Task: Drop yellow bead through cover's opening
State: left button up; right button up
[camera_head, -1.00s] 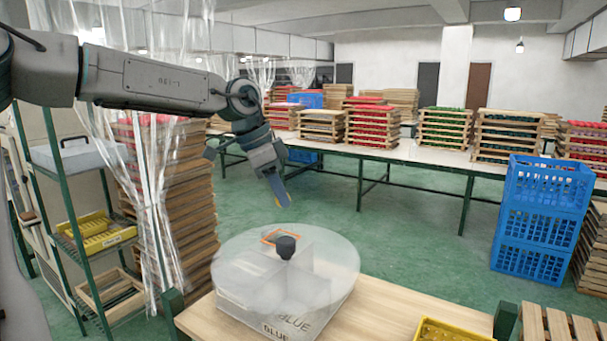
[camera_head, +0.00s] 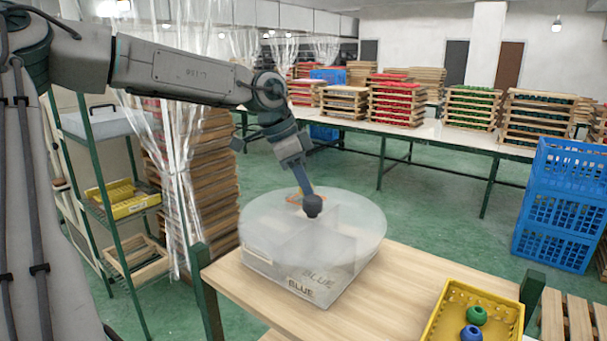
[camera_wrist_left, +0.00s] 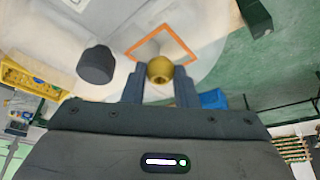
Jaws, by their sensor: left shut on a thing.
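My left gripper (camera_wrist_left: 160,88) is shut on a yellow bead (camera_wrist_left: 160,69), held between the fingertips in the left wrist view. In the head view the left gripper (camera_head: 305,190) points down over the far side of a round translucent cover (camera_head: 350,221); the bead is hidden there behind the dark knob (camera_head: 312,206). The cover lies on a compartment box (camera_head: 270,268) marked BLUE. The cover's opening has an orange rim (camera_head: 292,198), also seen in the left wrist view (camera_wrist_left: 187,54). The bead appears over the rim's near edge there; its height above the cover is unclear. My right gripper is out of view.
The box stands on a wooden table (camera_head: 400,290). A yellow crate (camera_head: 440,318) with a green bead (camera_head: 476,315) and a blue bead (camera_head: 471,334) is at the front right. A shelf rack and a clear curtain (camera_head: 180,190) stand to the left.

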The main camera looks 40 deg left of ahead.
pick_arm(q)
jog(key=shift+w+f, duration=0.1)
jog(key=shift+f, duration=0.15)
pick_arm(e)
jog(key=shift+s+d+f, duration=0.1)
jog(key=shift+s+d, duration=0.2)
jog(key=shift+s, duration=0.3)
pick_arm(q)
jog(key=o, duration=1)
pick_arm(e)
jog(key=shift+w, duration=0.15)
pick_arm(q)
jog(key=shift+a+r+b, duration=0.15)
jog(key=shift+r+b, duration=0.2)
jog(key=shift+r, duration=0.15)
jog(key=b+v, duration=0.2)
jog(key=v, duration=0.7)
jog(key=shift+s+r+b, duration=0.25)
jog(key=shift+r+b, duration=0.1)
jog(key=shift+b, duration=0.05)
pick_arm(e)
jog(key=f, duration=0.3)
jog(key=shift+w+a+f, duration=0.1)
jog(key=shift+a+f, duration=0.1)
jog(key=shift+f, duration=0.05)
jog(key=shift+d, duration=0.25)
